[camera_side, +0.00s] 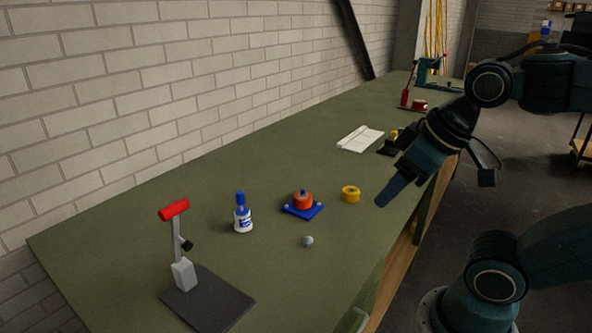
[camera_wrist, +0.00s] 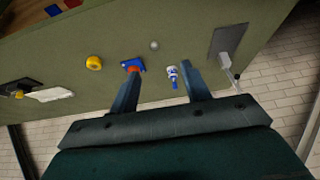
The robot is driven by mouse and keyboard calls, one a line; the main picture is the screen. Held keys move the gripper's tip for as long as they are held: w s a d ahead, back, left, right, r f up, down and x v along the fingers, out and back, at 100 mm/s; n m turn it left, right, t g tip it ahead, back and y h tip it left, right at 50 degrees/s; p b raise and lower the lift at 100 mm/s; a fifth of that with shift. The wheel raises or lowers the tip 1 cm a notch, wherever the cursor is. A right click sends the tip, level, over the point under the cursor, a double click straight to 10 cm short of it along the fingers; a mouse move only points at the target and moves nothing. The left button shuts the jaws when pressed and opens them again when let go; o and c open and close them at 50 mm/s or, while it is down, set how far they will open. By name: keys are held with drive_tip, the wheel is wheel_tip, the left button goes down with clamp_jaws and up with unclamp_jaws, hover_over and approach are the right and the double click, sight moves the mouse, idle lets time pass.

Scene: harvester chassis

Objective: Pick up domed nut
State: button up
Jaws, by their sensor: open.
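The domed nut (camera_side: 307,241) is a small grey rounded piece lying on the green bench top, in front of the blue plate. It also shows in the wrist view (camera_wrist: 154,45) as a small grey dot beyond my fingertips. My gripper (camera_side: 383,203) is up and to the right of the nut in the side view, near the bench's front edge, apart from it. In the wrist view my gripper (camera_wrist: 160,77) has its two fingers spread wide with nothing held between them.
A blue plate (camera_side: 290,209) carries an orange round part (camera_side: 303,200). A yellow ring (camera_side: 350,193), a white bottle with blue cap (camera_side: 243,218) and a red-handled press on a dark base (camera_side: 222,309) stand nearby. A white booklet (camera_side: 360,139) lies farther back.

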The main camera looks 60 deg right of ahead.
drive_tip(key=w+d+f+n+g+y, duration=0.1)
drive_tip(key=w+d+f+n+y, duration=0.1)
drive_tip(key=w+d+f+n, duration=0.2)
drive_tip(key=w+d+f+n+g+y, duration=0.2)
drive_tip(key=w+d+f+n, duration=0.2)
drive_tip(key=w+n, duration=0.4)
drive_tip(key=shift+w+f, duration=0.15)
drive_tip(key=shift+w, duration=1.3)
approach(306, 245)
drive_tip(key=shift+w+f, duration=0.45)
drive_tip(key=shift+f, duration=0.4)
drive_tip(key=shift+f, duration=0.1)
drive_tip(key=shift+x, duration=2.5)
